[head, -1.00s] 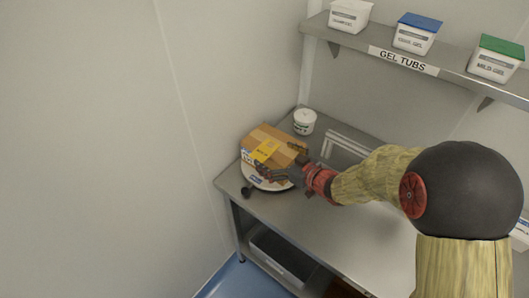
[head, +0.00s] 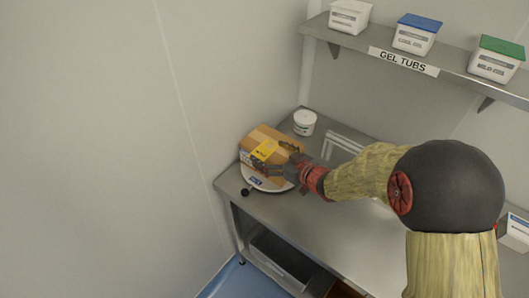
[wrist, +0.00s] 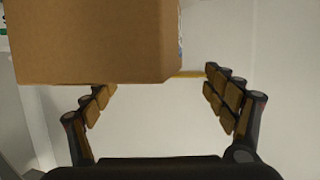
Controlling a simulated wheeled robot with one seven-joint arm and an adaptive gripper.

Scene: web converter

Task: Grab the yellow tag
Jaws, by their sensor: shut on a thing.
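The yellow tag (head: 264,150) lies on top of a brown cardboard box (head: 258,136) and spans toward its near edge. My gripper (head: 280,159) is at the right side of the box, with its fingers on either side of the tag's right part. In the wrist view, a thin yellow edge of the tag (wrist: 190,74) shows beside the box (wrist: 95,45) and meets the right fingertip of my gripper (wrist: 160,85). The fingers stand well apart, shut across the tag. The left fingertip's contact is hidden at the box.
The box sits on a round white scale (head: 283,187) on a steel table (head: 265,206). A white tub (head: 304,122) stands behind it. The wall (head: 120,150) is close on the left. A shelf (head: 455,66) with tubs hangs at upper right.

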